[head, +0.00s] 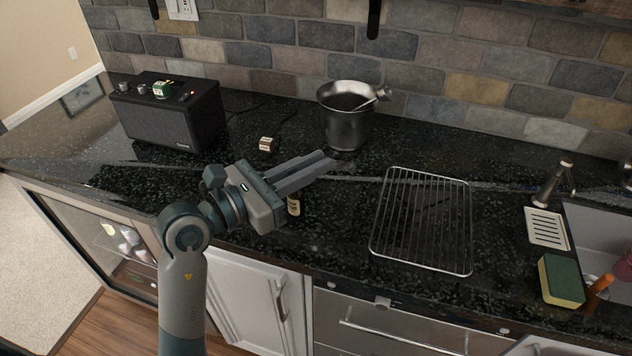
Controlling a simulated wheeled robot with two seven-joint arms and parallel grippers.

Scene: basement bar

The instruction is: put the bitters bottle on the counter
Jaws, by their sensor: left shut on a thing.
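My left gripper (305,170) reaches in from the lower left over the front part of the dark stone counter (250,220). Its fingers are shut on the bitters bottle (294,207), a small dark bottle with a cream label. Only its lower part shows, just below the fingers near the counter's front; the rest is hidden by the gripper. I cannot tell whether its base touches the counter. My right gripper is not in view.
A black speaker box (170,120) carries a small green box (162,89). A small cream-and-brown box (267,144), a metal bucket (347,128) and a wire rack (421,221) stand on the counter. A sponge (561,281) lies by the sink (606,240) at right.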

